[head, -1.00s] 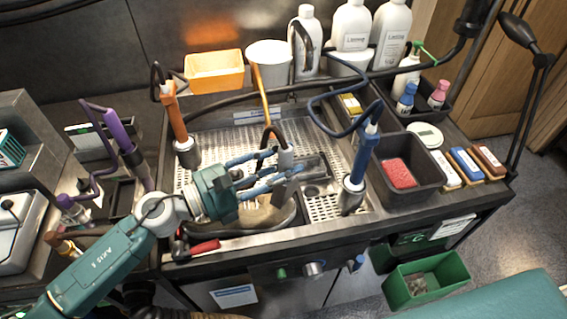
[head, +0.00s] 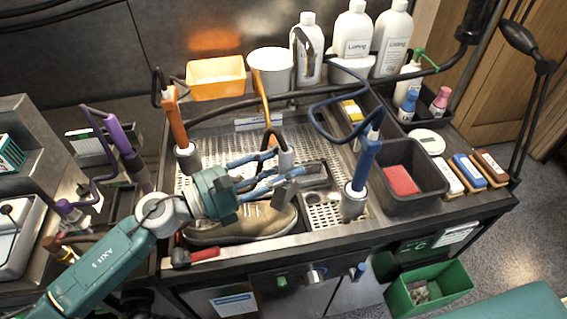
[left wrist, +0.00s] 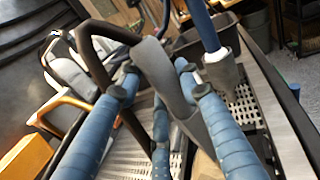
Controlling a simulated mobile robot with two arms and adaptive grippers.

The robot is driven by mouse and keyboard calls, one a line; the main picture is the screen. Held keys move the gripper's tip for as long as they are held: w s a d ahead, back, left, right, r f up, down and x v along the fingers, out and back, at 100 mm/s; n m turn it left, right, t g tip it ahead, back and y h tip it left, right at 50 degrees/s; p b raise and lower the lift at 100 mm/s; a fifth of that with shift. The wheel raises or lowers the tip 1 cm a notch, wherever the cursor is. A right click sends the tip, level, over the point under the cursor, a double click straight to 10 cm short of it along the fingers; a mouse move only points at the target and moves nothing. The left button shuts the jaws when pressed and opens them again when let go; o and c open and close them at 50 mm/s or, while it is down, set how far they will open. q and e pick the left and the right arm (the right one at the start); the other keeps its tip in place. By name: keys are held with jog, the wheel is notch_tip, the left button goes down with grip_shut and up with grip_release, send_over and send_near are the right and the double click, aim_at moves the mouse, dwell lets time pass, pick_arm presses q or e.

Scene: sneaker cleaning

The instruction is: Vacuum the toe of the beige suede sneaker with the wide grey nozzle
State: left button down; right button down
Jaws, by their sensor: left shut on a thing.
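The beige suede sneaker (head: 235,226) lies on its side-to-side length along the front of the metal tray, sole edge toward me, laces up. My left gripper (head: 270,172), with blue fingers, is shut on the wide grey nozzle (head: 285,190) above the sneaker's right part. The nozzle's flat end hangs near the shoe; I cannot tell whether it touches. In the left wrist view, the grey nozzle (left wrist: 165,75) stands between the blue fingers (left wrist: 160,120), with a dark hose at its upper end. The sneaker is not clear there. My right gripper is not in view.
A blue-handled tool (head: 365,165) stands right of the nozzle and an orange-handled one (head: 178,125) at the left. A dark bin with a red sponge (head: 401,180) and several brushes are further right. A red-handled tool (head: 200,255) lies at the front edge.

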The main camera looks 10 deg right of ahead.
aim_at(283, 148)
pick_arm(q)
jog(key=shift+r, duration=0.1)
dwell(0.3)
notch_tip(283, 148, up, 9)
jog(key=p, duration=0.7)
dwell(0.3)
